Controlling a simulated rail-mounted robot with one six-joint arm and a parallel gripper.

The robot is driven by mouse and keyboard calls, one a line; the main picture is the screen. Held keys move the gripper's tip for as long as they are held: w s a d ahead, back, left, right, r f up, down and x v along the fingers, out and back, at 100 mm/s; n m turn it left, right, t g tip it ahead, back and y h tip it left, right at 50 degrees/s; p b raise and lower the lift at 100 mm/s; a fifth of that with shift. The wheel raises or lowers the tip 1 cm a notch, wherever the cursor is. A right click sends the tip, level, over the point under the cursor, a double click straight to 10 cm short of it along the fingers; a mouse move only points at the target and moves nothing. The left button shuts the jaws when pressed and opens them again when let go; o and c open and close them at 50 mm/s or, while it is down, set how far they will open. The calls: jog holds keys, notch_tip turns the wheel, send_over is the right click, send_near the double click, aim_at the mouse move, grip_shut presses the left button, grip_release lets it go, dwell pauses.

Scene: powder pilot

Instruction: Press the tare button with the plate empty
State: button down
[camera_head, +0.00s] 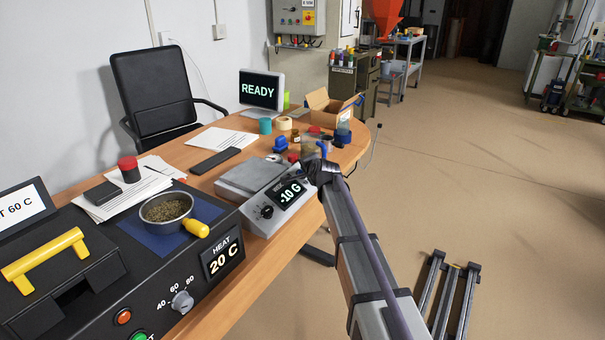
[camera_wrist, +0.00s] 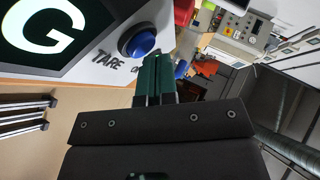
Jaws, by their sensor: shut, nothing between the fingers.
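The scale (camera_head: 290,203) stands on the desk with a bare grey plate (camera_head: 247,176) on top. Its display (camera_head: 288,193) reads -10 G. In the wrist view a round blue tare button (camera_wrist: 137,41) sits beside the printed word TARE and the big letter G of the display. My gripper (camera_wrist: 157,62) is shut and empty, its dark green fingertips close by the button; I cannot tell whether they touch it. In the head view my wrist (camera_head: 322,172) is at the scale's right end and hides the button.
Left of the scale, a black heater (camera_head: 130,265) carries a metal pan (camera_head: 166,211) of brown-green granules with a yellow handle. Behind the scale are small jars, a blue item (camera_head: 281,145), an open cardboard box (camera_head: 330,108) and a monitor (camera_head: 261,92) reading READY.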

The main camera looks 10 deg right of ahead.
dwell(0.3)
jog(key=shift+s+d+r+p, duration=0.15)
jog(key=shift+r+p, duration=0.25)
jog(key=shift+s+d+r+p, duration=0.1)
jog(key=shift+d+r+p, duration=0.05)
jog(key=shift+r+p, duration=0.25)
jog(key=r+p, duration=0.1)
jog(key=s+d+r+p, duration=0.1)
jog(key=r+p, duration=0.1)
jog(key=s+d+r+p, duration=0.1)
jog(key=r+p, duration=0.1)
jog(key=shift+r, duration=0.1)
